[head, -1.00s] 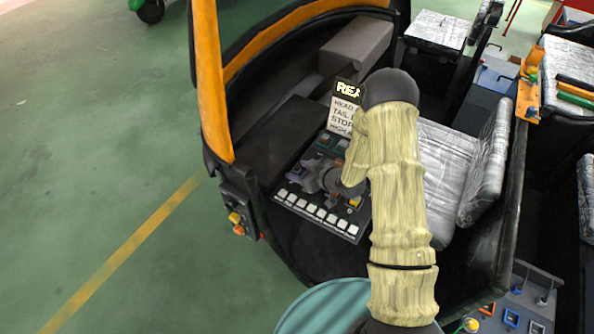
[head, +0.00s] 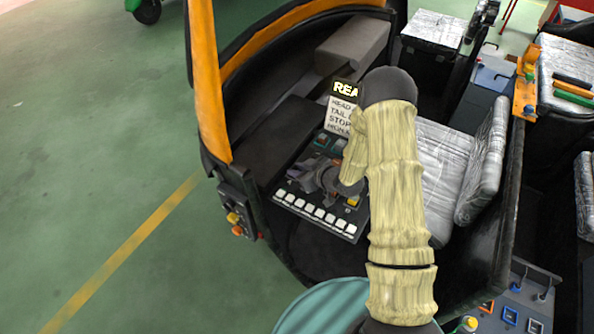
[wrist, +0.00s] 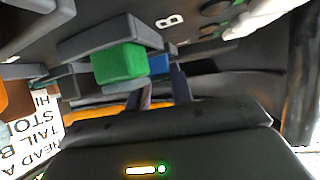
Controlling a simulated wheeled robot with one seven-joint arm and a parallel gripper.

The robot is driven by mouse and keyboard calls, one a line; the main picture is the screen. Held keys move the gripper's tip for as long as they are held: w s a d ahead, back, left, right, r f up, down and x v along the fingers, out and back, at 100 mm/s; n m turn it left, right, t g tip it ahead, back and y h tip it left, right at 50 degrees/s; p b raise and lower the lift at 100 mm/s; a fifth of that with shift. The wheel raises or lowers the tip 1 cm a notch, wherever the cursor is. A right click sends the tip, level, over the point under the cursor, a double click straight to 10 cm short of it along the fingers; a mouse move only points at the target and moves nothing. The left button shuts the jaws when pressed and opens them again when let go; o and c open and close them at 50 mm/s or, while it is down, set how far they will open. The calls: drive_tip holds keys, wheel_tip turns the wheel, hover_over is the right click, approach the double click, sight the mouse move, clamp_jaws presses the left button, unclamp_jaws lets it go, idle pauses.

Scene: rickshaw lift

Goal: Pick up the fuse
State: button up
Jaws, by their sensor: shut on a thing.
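My gripper (wrist: 161,84) has its two dark fingers close together with a small gap. A small blue block (wrist: 158,64) shows between the fingertips, and I take it as the fuse held there; its lower part is hidden. A green block (wrist: 118,63) sits in a grey-edged holder just left of the fingers. In the head view my gripper (head: 298,173) is low over the left side of the dark panel (head: 283,213). The fuse cannot be made out there.
A row of white buttons (head: 318,212) runs along the panel's front edge. A label sign (head: 340,116) stands behind the panel. The orange pillar (head: 210,85) rises at left, and a plastic-wrapped seat (head: 447,170) is at right.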

wheel_tip(320, 180, up, 10)
drive_tip(key=b, duration=0.1)
idle(0.4)
drive_tip(key=shift+f, duration=0.15)
idle(0.3)
